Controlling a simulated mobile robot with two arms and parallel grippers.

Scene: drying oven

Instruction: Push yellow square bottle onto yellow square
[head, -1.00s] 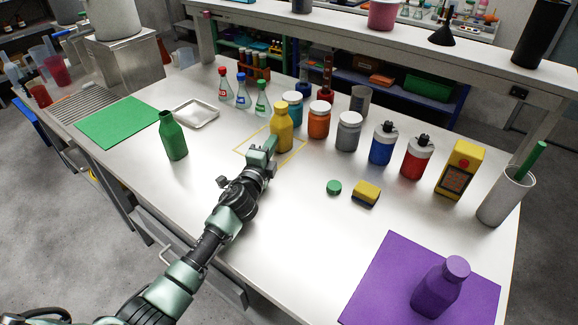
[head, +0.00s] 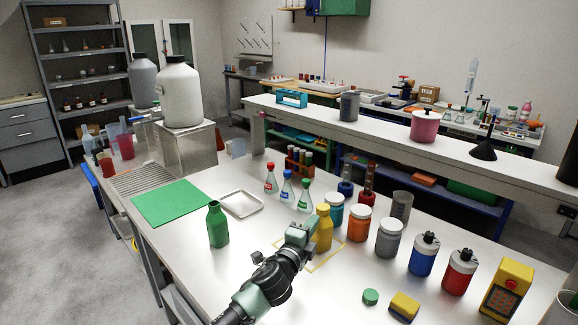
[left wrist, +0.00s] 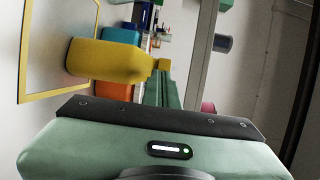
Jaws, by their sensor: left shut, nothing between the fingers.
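The yellow square bottle (head: 324,231) stands upright on the white table. A yellow square outline (head: 329,258) is marked on the table around its foot. In the left wrist view the bottle (left wrist: 105,61) appears to stand inside the yellow outline (left wrist: 58,94), off its middle. My left gripper (head: 299,233) is shut and empty, close beside the bottle on its left in the head view. Its fingers (left wrist: 168,92) lie alongside the bottle's neck end in the wrist view. I cannot tell whether they touch it. My arm hides part of the outline. My right gripper is not in view.
A green bottle (head: 218,226) stands left of my gripper, near a green mat (head: 173,202) and a tray (head: 242,204). Blue-and-white (head: 333,212), orange (head: 358,224) and grey (head: 390,238) jars stand close right of the yellow bottle. A green cap (head: 370,297) lies in front.

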